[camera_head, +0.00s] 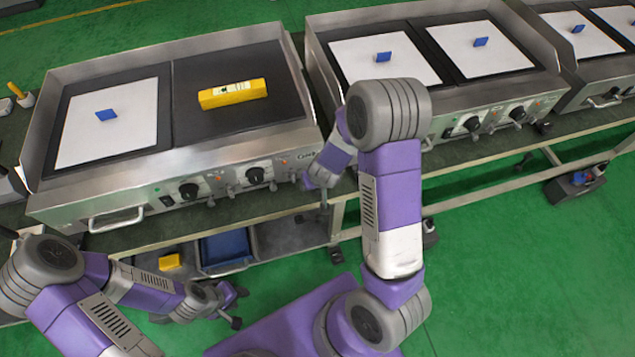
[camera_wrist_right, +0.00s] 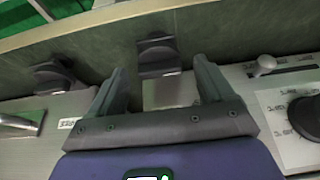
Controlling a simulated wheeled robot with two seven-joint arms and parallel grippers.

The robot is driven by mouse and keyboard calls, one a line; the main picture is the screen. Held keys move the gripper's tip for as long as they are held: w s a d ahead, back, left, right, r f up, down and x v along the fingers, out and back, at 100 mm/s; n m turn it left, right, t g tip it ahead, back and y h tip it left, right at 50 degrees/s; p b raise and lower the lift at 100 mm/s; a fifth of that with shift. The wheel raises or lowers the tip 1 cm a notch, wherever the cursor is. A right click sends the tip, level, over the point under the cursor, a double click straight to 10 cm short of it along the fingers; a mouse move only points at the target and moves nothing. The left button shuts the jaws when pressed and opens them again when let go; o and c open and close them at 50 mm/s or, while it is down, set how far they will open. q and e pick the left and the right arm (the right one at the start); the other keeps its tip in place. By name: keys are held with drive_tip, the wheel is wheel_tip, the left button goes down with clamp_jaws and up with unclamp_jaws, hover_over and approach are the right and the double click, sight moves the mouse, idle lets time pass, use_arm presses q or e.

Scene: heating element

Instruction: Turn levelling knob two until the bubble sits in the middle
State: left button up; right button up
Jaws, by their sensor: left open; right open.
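A yellow spirit level (camera_head: 233,94) lies on the dark right plate of the left griddle (camera_head: 245,137). Its bubble is too small to read. In the right wrist view, a dark knob-like foot (camera_wrist_right: 157,54) stands on the bench between and just beyond the fingertips of my open right gripper (camera_wrist_right: 162,75). I cannot tell whether it is levelling knob two or whether the fingers touch it. In the head view my right gripper is at the griddle's front right corner, mostly hidden by its own wrist. My left gripper (camera_head: 238,304) is open and empty, low in front of the bench.
Another dark foot (camera_wrist_right: 52,76) stands to the left in the wrist view. Round control knobs (camera_head: 189,190) and a bar handle (camera_head: 116,219) stick out from the griddle front. A second griddle (camera_head: 470,95) stands close on the right. A blue bin (camera_head: 226,249) sits below the bench.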

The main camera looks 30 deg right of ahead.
drive_tip(key=shift+c, duration=0.5)
drive_tip(key=c, duration=0.9)
drive_tip(key=shift+r+m+p, duration=0.15)
drive_tip(key=shift+m+p, duration=0.45)
drive_tip(key=shift+p, duration=0.15)
drive_tip(key=shift+c, duration=0.2)
drive_tip(key=m+g+h+p, duration=0.1)
drive_tip(key=m+p, duration=0.2)
drive_tip(key=p, duration=0.3)
drive_tip(key=m+g+h+p, duration=0.1)
drive_tip(key=m+p, duration=0.3)
drive_tip(key=p, duration=0.2)
drive_tip(key=m+g+h+p, duration=0.1)
drive_tip(key=m+p, duration=0.3)
drive_tip(key=p, duration=0.2)
drive_tip(key=shift+w+a+r, duration=0.1)
drive_tip(key=shift+w+a, duration=0.25)
drive_tip(key=shift+a, duration=0.05)
drive_tip(key=shift+w+f+m+g+p, duration=0.1)
drive_tip(key=shift+f+m+g+p, duration=0.2)
drive_tip(key=shift+m+p, duration=0.9)
drive_tip(key=shift+n+p, duration=0.3)
drive_tip(key=shift+h, duration=0.3)
drive_tip(key=o, duration=1)
drive_tip(key=shift+o, duration=0.2)
drive_tip(key=shift+r, duration=0.1)
